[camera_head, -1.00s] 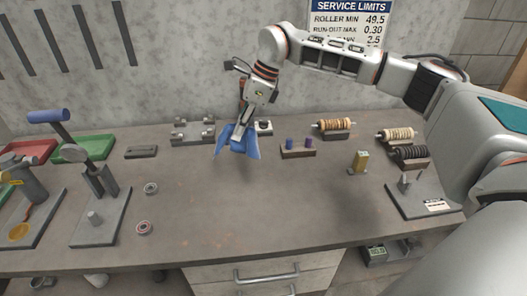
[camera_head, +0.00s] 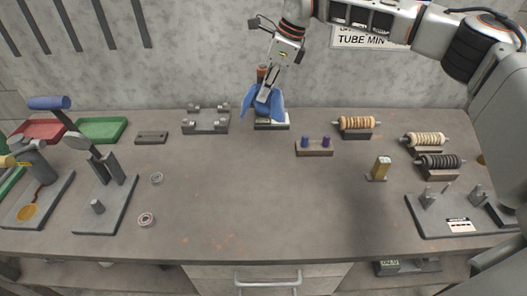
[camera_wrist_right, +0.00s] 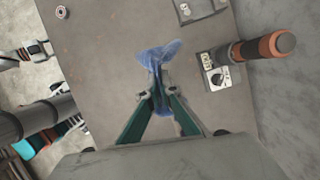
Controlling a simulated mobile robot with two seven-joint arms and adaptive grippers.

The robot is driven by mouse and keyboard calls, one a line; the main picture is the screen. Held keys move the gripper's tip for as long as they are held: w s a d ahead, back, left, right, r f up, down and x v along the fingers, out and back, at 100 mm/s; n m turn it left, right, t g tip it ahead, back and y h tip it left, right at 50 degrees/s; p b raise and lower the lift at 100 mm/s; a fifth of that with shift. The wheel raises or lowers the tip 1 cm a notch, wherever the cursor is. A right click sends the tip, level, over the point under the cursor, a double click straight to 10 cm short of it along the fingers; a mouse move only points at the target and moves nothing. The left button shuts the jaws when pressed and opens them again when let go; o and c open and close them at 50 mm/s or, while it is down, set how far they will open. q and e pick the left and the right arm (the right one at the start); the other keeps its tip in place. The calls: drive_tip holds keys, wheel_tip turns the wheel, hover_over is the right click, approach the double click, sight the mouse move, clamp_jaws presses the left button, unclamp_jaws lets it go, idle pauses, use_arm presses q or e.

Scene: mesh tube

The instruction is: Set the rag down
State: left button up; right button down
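The blue rag (camera_head: 262,104) hangs from my right gripper (camera_head: 268,92) over the back of the workbench (camera_head: 250,190). In the right wrist view the rag (camera_wrist_right: 158,60) is bunched between the two green-sided fingers (camera_wrist_right: 160,93), which close on it. It drapes past the fingertips, and its lower edge overlaps a small dial unit (camera_head: 272,125) in the head view. I cannot tell whether the rag touches the bench or that unit. My left gripper is not in view.
A metal fixture (camera_head: 206,120) stands left of the rag. A block with purple pegs (camera_head: 314,148) is to the right, with wound spools (camera_head: 357,124) beyond. An orange-and-black handle (camera_wrist_right: 262,46) rises beside the dial unit. The bench middle is clear.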

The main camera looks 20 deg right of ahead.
sight(252, 162)
use_arm(q)
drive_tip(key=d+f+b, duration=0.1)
drive_tip(key=b, duration=0.1)
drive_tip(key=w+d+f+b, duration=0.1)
drive_tip(key=b, duration=0.1)
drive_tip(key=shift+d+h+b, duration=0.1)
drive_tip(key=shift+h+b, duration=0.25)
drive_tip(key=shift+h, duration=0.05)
use_arm(e)
wheel_tip(252, 162, down, 8)
drive_tip(key=shift+f, duration=0.25)
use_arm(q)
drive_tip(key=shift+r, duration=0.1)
